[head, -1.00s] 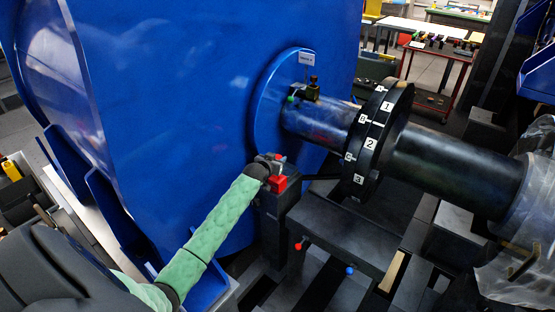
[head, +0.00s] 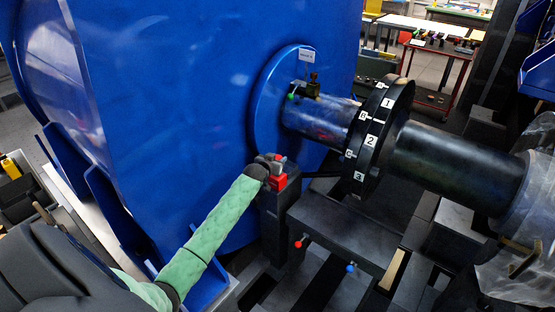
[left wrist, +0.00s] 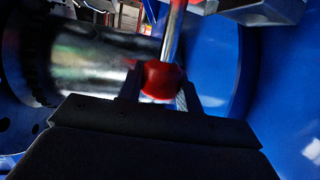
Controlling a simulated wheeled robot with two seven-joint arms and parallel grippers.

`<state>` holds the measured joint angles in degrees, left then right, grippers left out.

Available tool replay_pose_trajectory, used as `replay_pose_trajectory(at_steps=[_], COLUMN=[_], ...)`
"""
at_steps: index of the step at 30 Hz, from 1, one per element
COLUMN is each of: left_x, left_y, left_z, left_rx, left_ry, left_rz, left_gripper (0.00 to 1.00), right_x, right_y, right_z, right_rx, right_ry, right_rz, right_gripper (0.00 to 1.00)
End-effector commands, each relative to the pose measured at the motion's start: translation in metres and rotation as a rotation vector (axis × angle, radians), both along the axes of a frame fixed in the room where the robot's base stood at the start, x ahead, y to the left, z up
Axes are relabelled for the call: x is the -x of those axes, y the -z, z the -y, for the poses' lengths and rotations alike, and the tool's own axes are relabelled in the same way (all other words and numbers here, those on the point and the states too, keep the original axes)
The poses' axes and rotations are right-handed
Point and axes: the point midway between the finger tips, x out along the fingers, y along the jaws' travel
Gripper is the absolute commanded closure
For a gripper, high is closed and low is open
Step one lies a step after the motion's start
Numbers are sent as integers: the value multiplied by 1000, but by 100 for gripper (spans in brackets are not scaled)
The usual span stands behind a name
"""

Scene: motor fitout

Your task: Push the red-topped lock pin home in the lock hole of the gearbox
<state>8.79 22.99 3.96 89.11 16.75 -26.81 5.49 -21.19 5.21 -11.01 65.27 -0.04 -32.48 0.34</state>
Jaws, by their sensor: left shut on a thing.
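In the left wrist view my left gripper (left wrist: 160,92) is shut on a red ball-shaped top (left wrist: 160,80), with a bright metal rod (left wrist: 172,35) running away from it. It looks like the red-topped lock pin, but the rod's far end and the lock hole are hidden. In the head view the same gripper (head: 272,172) is beside the large blue gearbox housing (head: 190,110), above a dark post (head: 278,215). Red blocky parts (head: 278,182) show at the gripper; I cannot tell whether they belong to the pin. My right gripper is not in view.
A shaft (head: 440,165) with a black numbered disc (head: 385,140) stands right of my gripper. A red knob (head: 298,244) and a blue knob (head: 350,267) show on the dark frame (head: 345,235) below. A small brass fitting (head: 313,88) sits by the shaft collar.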

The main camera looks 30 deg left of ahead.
Motion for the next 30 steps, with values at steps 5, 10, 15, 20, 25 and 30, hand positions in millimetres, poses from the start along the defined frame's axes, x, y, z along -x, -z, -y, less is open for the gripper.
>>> replay_pose_trajectory(at_steps=[5, 10, 15, 20, 25, 30], left_x=[0, 0, 0, 0, 0, 0], left_y=[4, 7, 10, 14, 17, 20], left_z=[0, 0, 0, 0, 0, 0], left_rx=[0, 0, 0, 0, 0, 0], left_ry=[0, 0, 0, 0, 0, 0], left_rz=[1, 1, 1, 1, 1, 0], left_gripper=[91, 91, 91, 91, 91, 91], right_x=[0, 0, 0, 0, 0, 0], right_y=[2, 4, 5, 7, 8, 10], right_z=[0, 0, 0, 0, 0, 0], right_rx=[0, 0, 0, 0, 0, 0], right_ry=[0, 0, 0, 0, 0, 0], right_rz=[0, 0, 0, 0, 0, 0], right_gripper=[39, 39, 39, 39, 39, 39])
